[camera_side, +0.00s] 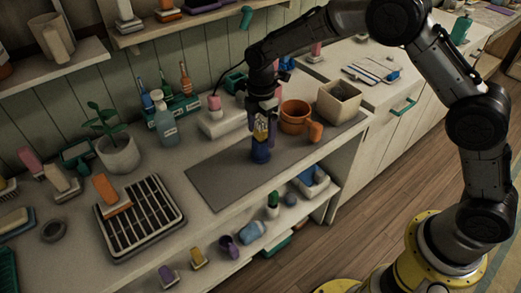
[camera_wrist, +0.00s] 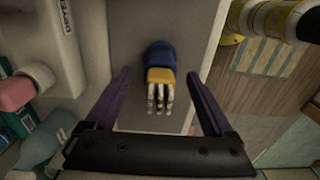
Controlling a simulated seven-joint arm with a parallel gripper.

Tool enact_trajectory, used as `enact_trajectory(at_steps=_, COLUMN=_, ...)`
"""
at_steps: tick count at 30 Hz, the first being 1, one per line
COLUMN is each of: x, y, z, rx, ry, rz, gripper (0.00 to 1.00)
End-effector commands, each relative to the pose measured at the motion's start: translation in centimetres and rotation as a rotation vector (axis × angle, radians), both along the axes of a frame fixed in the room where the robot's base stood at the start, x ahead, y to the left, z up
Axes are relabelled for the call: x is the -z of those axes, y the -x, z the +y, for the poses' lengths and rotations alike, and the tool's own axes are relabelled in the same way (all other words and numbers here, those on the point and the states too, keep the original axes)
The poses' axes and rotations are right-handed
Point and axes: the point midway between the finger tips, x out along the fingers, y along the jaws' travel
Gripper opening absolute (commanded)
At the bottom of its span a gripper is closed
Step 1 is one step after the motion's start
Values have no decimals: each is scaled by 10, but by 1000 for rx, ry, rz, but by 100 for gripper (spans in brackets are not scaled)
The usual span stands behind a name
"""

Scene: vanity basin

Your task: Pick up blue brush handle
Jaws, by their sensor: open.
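The blue brush handle (camera_side: 261,153) is at the grey mat, directly below my gripper (camera_side: 263,122) in the side view. A yellow band and pale bristles adjoin it; the bristle end is partly hidden by the gripper. In the wrist view the blue handle (camera_wrist: 161,54) lies farthest from the gripper's palm, then the yellow band, then the white bristles (camera_wrist: 160,97) toward the palm. My gripper (camera_wrist: 160,76) is open, with one dark purple finger on each side of the brush and visible gaps between. I cannot tell exactly how deep the fingertips reach.
An orange pot (camera_side: 295,117) and a beige square planter (camera_side: 339,101) stand right of the brush. A pink-topped white dispenser (camera_side: 220,119) and a spray bottle (camera_side: 165,122) stand behind left. The front left of the grey mat (camera_side: 215,185) is clear.

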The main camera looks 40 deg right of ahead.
Motion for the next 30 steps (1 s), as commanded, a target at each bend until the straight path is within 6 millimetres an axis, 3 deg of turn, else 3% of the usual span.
enact_trajectory(at_steps=12, x=48, y=1, z=3, rx=0, ry=0, rz=2, gripper=88)
enact_trajectory(at_steps=21, x=53, y=0, z=3, rx=0, ry=0, rz=-1, gripper=88)
enact_trajectory(at_steps=30, x=52, y=0, z=3, rx=0, ry=0, rz=0, gripper=35)
